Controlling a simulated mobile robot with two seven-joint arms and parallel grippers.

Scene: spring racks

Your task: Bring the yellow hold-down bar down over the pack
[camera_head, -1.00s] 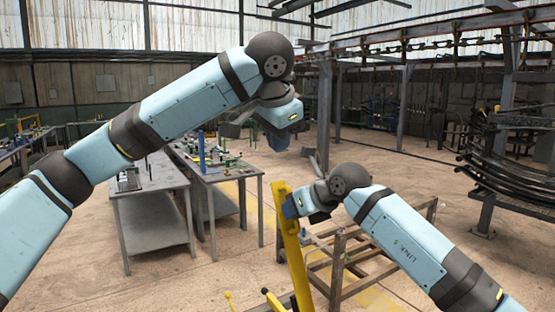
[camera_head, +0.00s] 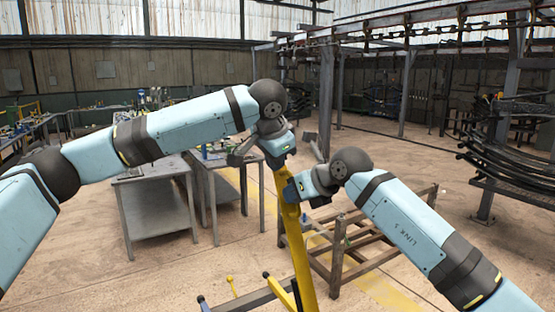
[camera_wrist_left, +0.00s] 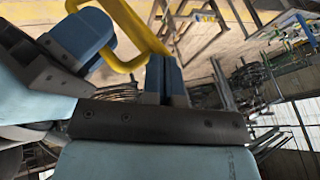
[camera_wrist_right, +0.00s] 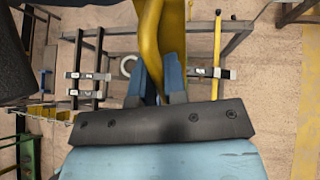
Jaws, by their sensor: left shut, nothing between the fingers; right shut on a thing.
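The yellow hold-down bar (camera_head: 298,250) stands raised and slightly tilted in the head view. Its bent upper part (camera_wrist_left: 133,30) shows in the left wrist view. My right gripper (camera_head: 291,190) is shut on the bar near its upper end; in the right wrist view the bar (camera_wrist_right: 152,40) runs between the blue fingers (camera_wrist_right: 158,80). My left gripper (camera_head: 283,156) is shut and empty, close to the bar's top. In the left wrist view its fingers (camera_wrist_left: 165,78) are together beside the bar; I cannot tell whether they touch it. I cannot clearly make out the pack.
Grey rails with silver brackets (camera_wrist_right: 90,75) lie below in the right wrist view. A brown metal frame (camera_head: 338,255) stands behind the bar. Grey worktables (camera_head: 155,195) are at left, and a rack of dark curved springs (camera_head: 500,160) is at right.

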